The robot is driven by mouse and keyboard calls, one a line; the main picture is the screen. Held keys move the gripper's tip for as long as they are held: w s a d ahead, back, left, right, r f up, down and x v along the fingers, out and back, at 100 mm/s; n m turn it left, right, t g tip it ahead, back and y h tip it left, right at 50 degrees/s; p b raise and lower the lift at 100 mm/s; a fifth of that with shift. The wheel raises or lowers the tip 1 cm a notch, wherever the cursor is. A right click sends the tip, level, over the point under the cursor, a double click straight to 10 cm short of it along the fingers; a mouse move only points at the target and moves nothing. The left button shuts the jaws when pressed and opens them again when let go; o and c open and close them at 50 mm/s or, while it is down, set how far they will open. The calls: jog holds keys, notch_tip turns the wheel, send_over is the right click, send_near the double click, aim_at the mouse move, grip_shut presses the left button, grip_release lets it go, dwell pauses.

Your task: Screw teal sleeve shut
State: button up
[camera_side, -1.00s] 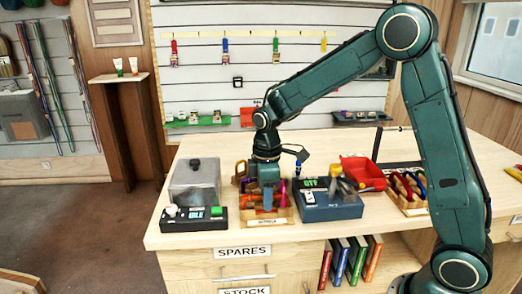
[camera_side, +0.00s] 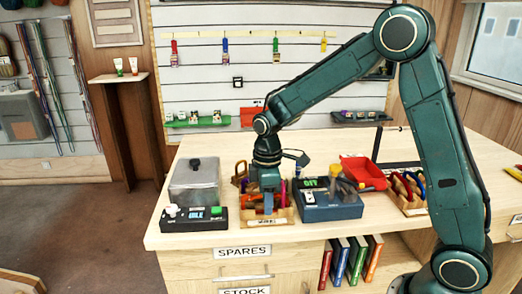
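My gripper (camera_side: 268,203) points down at a wooden rack (camera_side: 284,215) near the front of the bench, with its fingertips low in front of several upright coloured items. These look like carabiners, with orange, red and pink parts showing. A brown-gold carabiner shape (camera_side: 240,172) stands at the rack's back left. I cannot pick out the teal sleeve; it is hidden by my gripper or too small to tell. Whether the fingers are open or shut on something does not show.
Left of the rack stands a grey box (camera_side: 196,184) with a black control unit (camera_side: 193,220) in front. Close on the right is a blue device (camera_side: 330,207) with a display. Beyond are a red bin (camera_side: 362,172) and another wooden rack (camera_side: 414,208). The bench's front right is clear.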

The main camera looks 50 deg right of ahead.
jog(key=shift+s+a, duration=0.35)
dwell(0.4)
jog(key=shift+r, duration=1.45)
dwell(0.4)
jog(key=shift+w+d, duration=0.5)
jog(key=shift+r, duration=0.1)
jog(key=shift+r, duration=0.2)
notch_tip(320, 180, up, 9)
jog(key=shift+r, duration=0.2)
dwell(0.7)
